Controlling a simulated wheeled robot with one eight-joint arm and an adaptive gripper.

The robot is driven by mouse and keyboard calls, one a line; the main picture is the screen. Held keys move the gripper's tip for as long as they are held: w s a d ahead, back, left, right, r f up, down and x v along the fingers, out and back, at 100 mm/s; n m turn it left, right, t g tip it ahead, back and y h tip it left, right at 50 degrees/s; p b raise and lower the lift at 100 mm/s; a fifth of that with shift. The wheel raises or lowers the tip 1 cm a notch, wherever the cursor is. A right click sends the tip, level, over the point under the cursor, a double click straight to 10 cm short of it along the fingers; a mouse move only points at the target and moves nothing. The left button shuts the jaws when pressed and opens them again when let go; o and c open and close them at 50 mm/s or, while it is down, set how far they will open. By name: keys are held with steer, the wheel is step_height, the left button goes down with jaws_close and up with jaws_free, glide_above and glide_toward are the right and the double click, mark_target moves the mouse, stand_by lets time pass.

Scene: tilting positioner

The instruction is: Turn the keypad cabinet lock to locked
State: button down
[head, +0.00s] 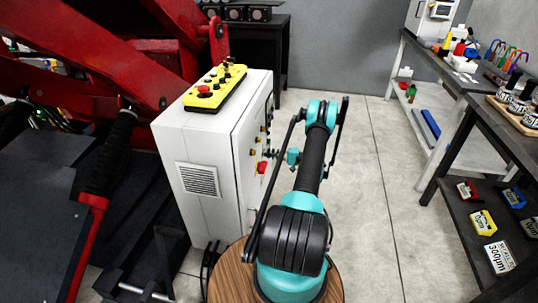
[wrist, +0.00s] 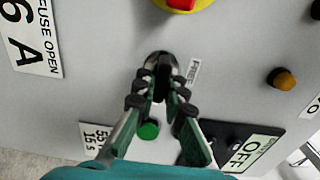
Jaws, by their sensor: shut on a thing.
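In the wrist view my gripper (wrist: 162,85) is shut on a dark round knob (wrist: 157,58) on the panel (wrist: 100,75). A small label (wrist: 193,73) beside the knob reads FREE. The fingertips hide part of the knob, so its exact angle is hard to read. No label reading locked is visible. In the head view my gripper (head: 274,154) is small and close against the panel.
A red knob on a yellow base (wrist: 182,6), a green button (wrist: 149,130), an orange button (wrist: 284,79) and an OFF plate (wrist: 240,152) surround the grip. Red machinery (head: 75,45) stands left. Workbenches (head: 455,75) stand right; the floor (head: 365,170) between is clear.

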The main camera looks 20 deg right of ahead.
steer(key=c, duration=1.6)
jaws_free()
steer(key=shift+v, duration=3.8)
